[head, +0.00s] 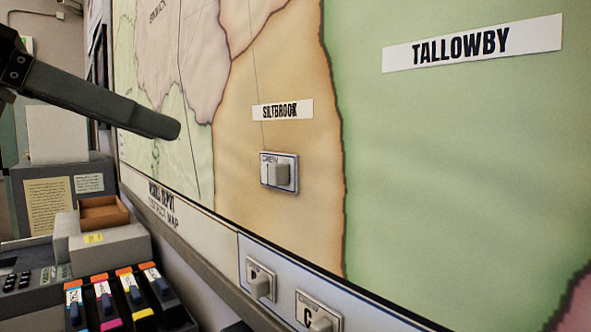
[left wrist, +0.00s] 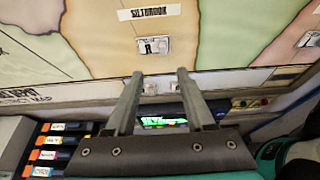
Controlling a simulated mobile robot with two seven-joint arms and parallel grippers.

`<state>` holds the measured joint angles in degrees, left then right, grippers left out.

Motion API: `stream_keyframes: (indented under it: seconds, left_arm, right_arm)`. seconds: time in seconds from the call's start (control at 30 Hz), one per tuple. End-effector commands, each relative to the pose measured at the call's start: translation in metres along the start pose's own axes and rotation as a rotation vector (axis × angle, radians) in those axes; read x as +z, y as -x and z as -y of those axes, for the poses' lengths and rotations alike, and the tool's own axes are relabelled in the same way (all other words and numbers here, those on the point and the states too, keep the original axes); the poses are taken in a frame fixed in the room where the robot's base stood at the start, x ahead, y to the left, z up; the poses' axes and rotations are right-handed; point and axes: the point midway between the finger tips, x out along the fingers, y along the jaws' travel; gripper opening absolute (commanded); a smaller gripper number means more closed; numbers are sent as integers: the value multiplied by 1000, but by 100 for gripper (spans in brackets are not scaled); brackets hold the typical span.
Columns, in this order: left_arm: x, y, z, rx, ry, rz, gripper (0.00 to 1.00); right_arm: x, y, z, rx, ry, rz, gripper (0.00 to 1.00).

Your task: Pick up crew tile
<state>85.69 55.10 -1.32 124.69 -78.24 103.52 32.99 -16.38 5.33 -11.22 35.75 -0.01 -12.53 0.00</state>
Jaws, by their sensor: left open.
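The crew tile (head: 279,173), a small pale plate with a raised grip and small lettering that looks like CREW, sits on the map's orange area below the SILTBROOK label (head: 282,110). In the left wrist view the tile (left wrist: 153,46) lies beyond the fingertips, apart from them. My left gripper (left wrist: 160,73) is open, with nothing held between its two fingers. In the head view only one dark finger of the left gripper (head: 168,127) shows clearly, in front of the map and left of the tile. My right gripper is not in view.
Two similar tiles sit on the strip below the map, one at left (head: 261,282) and one marked C (head: 318,315). A desk unit with colored-tab switches (head: 118,295) and a brown tray (head: 103,212) stands at lower left. Another tile (left wrist: 308,40) shows at right in the wrist view.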

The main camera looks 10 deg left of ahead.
Motion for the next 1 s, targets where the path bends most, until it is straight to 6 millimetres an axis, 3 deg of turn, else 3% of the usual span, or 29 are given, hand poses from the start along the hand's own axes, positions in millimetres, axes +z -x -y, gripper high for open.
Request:
stream_keyframes:
  seconds: [0.13,0.3,1.0]
  left_arm:
    - [-1,-34,2,-9,-2,-4,54]
    - [0,-66,2,-8,-2,-2,54]
    - [-2,-136,6,-5,-2,0,54]
  right_arm:
    - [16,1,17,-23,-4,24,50]
    - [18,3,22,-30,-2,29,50]
    - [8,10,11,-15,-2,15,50]
